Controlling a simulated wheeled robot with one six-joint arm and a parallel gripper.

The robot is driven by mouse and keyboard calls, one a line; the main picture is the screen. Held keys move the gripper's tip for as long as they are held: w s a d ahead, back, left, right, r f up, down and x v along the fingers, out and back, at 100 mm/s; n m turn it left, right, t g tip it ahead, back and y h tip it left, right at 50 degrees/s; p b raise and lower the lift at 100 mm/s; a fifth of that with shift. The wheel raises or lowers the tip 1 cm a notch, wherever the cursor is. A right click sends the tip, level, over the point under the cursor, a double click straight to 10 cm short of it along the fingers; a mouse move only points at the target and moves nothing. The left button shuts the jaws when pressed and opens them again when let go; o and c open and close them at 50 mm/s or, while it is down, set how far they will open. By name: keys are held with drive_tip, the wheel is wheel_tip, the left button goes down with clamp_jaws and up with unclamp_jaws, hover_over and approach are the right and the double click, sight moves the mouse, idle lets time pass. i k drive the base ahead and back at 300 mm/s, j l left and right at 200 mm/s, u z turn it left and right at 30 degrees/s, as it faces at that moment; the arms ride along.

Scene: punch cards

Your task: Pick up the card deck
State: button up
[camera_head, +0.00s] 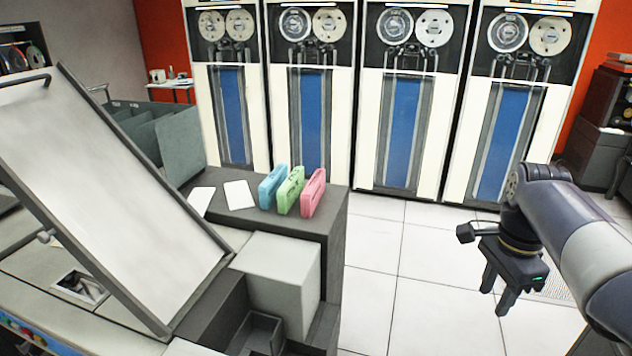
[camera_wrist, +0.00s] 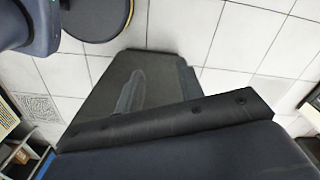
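Three upright card decks stand side by side on the dark top of a machine in the head view: a blue deck (camera_head: 272,187), a green deck (camera_head: 291,190) and a pink deck (camera_head: 314,193). The pink one is nearest the right edge. My gripper (camera_head: 496,297) hangs over the floor, well to the right of the decks. Its two fingers point down and stand apart, with nothing between them. In the wrist view my gripper (camera_wrist: 158,88) also shows spread fingers. No deck shows in the wrist view.
Flat white cards (camera_head: 239,194) lie left of the decks. A large tilted white panel (camera_head: 110,190) rises at the left, and a pale box (camera_head: 280,262) stands in front. Tape cabinets (camera_head: 405,110) line the back. Open tiled floor (camera_head: 410,255) lies between the machine and my gripper.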

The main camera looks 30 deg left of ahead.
sight(311, 195)
drive_tip(key=i+u, duration=0.85)
drive_tip(key=i+l+u, duration=0.25)
drive_tip(key=u, duration=0.15)
drive_tip(key=i+l+u, duration=1)
drive_tip(key=l, duration=0.15)
